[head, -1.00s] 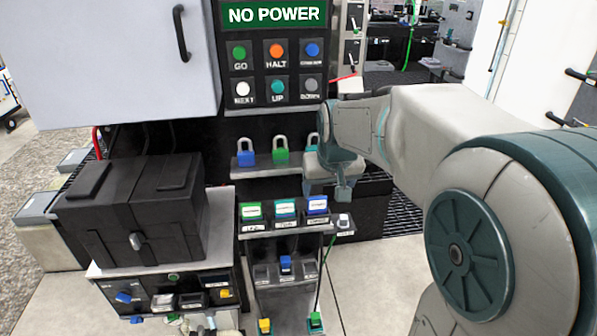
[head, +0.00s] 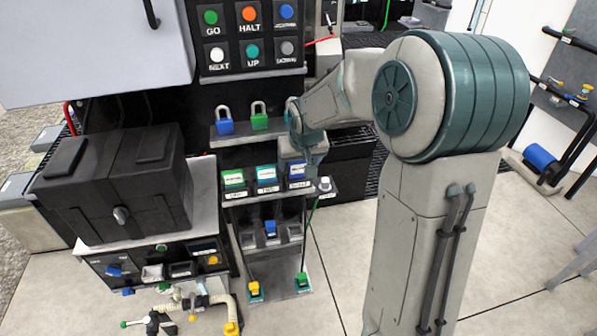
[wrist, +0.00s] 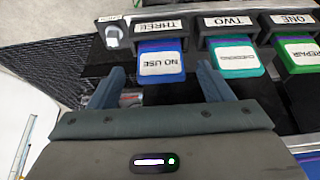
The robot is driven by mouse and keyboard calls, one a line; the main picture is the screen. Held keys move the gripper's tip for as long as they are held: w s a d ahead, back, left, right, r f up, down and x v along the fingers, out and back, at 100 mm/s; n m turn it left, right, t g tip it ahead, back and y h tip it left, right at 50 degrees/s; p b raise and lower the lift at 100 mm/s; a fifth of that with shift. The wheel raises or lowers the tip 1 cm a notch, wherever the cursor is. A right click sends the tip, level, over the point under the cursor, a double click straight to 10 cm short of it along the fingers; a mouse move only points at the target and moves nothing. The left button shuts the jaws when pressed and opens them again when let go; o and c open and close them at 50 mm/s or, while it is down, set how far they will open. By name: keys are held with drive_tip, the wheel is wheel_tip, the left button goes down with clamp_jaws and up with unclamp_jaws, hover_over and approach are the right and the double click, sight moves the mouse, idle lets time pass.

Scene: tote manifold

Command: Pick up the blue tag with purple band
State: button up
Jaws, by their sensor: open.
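In the head view the blue tag (head: 296,171) is the rightmost of three tags on the shelf, partly hidden by my gripper. My gripper (wrist: 160,76) is open and empty. In the wrist view its two fingers lie to either side of the blue tag, and the tag's end is between them. I cannot tell how far above the tag the fingers are. My gripper (head: 314,168) also shows in the head view.
A teal tag (wrist: 233,58) sits in slot TWO and a green tag (wrist: 298,56) in slot ONE, close by. A small grey-white knob (head: 325,184) is right of the shelf. Blue (head: 224,121) and green (head: 259,117) padlocks stand on the shelf above.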

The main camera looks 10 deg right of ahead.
sight(299, 164)
drive_tip(key=shift+x, duration=1.6)
drive_tip(key=shift+s, duration=0.1)
drive_tip(key=c, duration=1)
drive_tip(key=shift+c, duration=0.2)
drive_tip(key=shift+r, duration=0.5)
drive_tip(key=s+d+r+b, duration=0.1)
drive_tip(key=s+d+r, duration=0.5)
drive_tip(key=s+r, duration=0.4)
